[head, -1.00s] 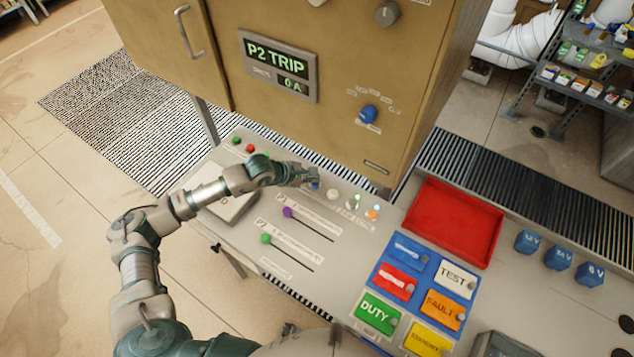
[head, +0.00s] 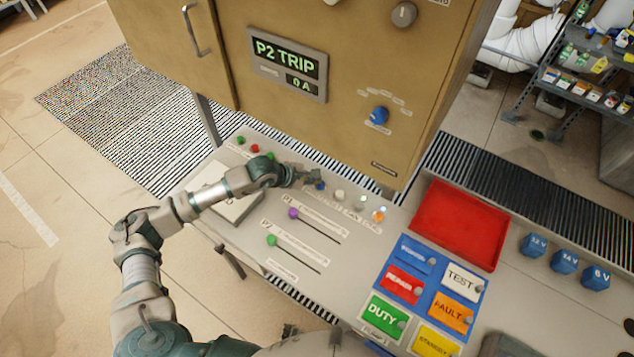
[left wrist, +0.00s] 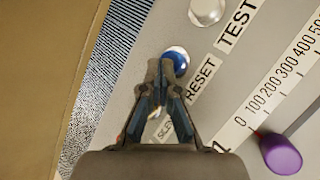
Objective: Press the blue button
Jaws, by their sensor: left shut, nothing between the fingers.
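The blue button (head: 320,186) is in the row of small round controls on the sloping console. In the left wrist view the blue button (left wrist: 179,60) is a domed cap in a pale ring, beside the "RESET" label, and the fingers partly cover it. My left gripper (head: 315,178) is right at that button; it is shut and empty. In the left wrist view the fingertips of my left gripper (left wrist: 160,66) overlap the button's left edge. I cannot tell whether they touch it. My right gripper is not in view.
A white button (head: 340,195) and lit lamps (head: 379,214) follow to the right. Purple (head: 293,213) and green (head: 271,240) slider knobs are nearer. The cabinet (head: 350,60), with a blue knob (head: 379,115), rises behind. A red tray (head: 460,222) lies at right.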

